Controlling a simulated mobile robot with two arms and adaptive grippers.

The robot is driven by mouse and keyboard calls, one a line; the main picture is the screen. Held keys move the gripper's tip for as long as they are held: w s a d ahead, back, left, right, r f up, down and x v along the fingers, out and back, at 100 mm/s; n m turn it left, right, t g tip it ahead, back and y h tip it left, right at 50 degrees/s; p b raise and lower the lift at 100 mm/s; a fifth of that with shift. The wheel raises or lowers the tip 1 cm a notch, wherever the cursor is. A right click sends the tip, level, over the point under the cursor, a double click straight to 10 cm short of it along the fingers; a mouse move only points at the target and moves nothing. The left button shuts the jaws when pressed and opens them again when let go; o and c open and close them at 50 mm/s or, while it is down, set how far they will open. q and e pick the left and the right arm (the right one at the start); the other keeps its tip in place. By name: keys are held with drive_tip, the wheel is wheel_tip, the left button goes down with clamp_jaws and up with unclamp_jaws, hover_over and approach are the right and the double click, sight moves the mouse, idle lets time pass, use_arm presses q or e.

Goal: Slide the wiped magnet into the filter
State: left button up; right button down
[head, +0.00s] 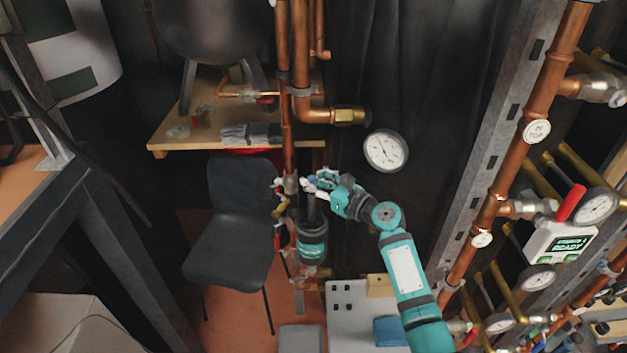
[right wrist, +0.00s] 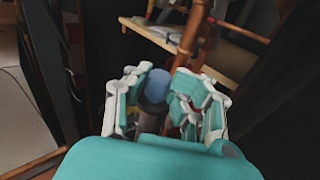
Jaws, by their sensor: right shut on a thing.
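The filter (head: 312,250) is a dark canister with a teal band, upright on the copper pipework in the middle of the head view. My right gripper (head: 318,183) is above it, shut on the magnet. The magnet (head: 311,208) shows as a dark upright rod below the fingers, in line with the filter's top. I cannot tell whether its lower end is inside the filter. In the right wrist view the magnet's blue top (right wrist: 158,82) shows between the fingers of my right gripper (right wrist: 162,88). My left gripper is not in view.
A copper pipe (head: 289,140) with valves runs close left of my right gripper. A round gauge (head: 385,150) is on its upper right. A wooden shelf (head: 185,142) and a dark chair (head: 238,205) stand to the left. A blue cloth-like block (head: 390,331) lies on a pale surface below.

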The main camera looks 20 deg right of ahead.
sight(313, 221)
drive_tip(key=shift+f, duration=0.25)
idle(0.5)
drive_tip(key=shift+f, duration=0.3)
drive_tip(key=shift+f+b, duration=0.75)
drive_tip(key=shift+f, duration=0.2)
idle(0.3)
drive_tip(key=shift+f+b, duration=0.7)
drive_tip(key=shift+f, duration=0.1)
drive_tip(key=shift+f, duration=0.2)
drive_tip(key=shift+f+b, duration=0.7)
drive_tip(key=shift+f, duration=0.1)
drive_tip(key=shift+f, duration=0.15)
idle(0.4)
